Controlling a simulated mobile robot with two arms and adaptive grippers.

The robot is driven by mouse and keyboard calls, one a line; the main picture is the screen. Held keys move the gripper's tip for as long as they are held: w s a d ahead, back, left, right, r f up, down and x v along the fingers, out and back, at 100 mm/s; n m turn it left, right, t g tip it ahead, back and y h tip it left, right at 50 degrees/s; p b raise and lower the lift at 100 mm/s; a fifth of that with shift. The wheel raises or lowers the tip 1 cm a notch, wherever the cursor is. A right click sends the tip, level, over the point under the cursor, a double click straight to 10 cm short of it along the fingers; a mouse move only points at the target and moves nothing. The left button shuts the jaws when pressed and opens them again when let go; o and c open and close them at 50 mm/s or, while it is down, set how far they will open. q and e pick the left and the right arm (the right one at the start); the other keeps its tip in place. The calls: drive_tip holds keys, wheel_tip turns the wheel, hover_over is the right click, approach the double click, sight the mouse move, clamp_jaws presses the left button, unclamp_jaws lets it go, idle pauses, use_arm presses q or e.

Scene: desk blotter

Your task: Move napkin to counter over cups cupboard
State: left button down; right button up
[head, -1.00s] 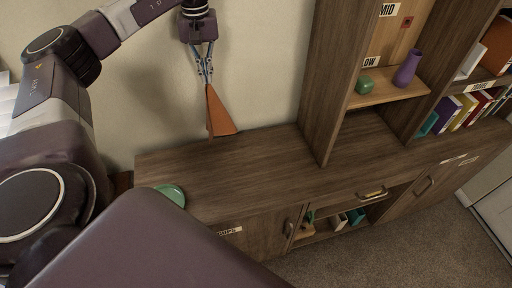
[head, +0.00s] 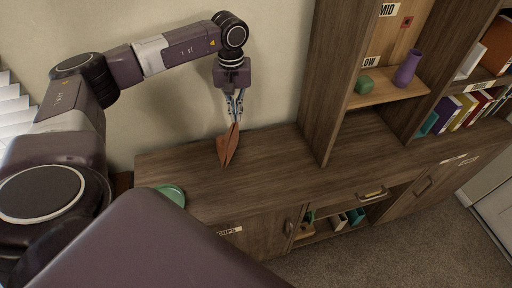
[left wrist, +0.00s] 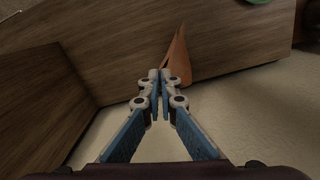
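The napkin (head: 228,148) is a folded orange-brown cloth. It hangs from my left gripper (head: 235,96), which is shut on its upper end. The napkin is over the brown wooden counter (head: 180,160), to the right of the green plate; its lower tip is at or close to the counter top, and I cannot tell if it touches. In the left wrist view the napkin (left wrist: 180,58) shows beyond the closed fingertips (left wrist: 159,76). The cupboard label ending in "UPS" (head: 230,231) is on the counter's front at lower left. My right gripper is not in view.
A green plate (head: 172,194) lies on the counter's left end. A tall shelf unit (head: 322,80) rises to the right, with a green pot (head: 365,85) and a purple vase (head: 407,68) on a shelf. The counter between plate and shelf unit is clear.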

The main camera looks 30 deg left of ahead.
use_arm(q)
drive_tip(key=d+f, duration=0.6)
drive_tip(key=d, duration=0.1)
drive_tip(key=d+f, duration=0.7)
drive_tip(key=d, duration=0.1)
drive_tip(key=d+f, duration=0.7)
drive_tip(key=shift+s+d+f, duration=0.15)
drive_tip(key=shift+s+d, duration=0.1)
drive_tip(key=c, duration=1.8)
unclamp_jaws()
drive_tip(key=shift+o, duration=0.2)
drive_tip(key=d+r+p, duration=0.4)
drive_tip(key=r, duration=0.6)
drive_tip(key=shift+d, duration=0.1)
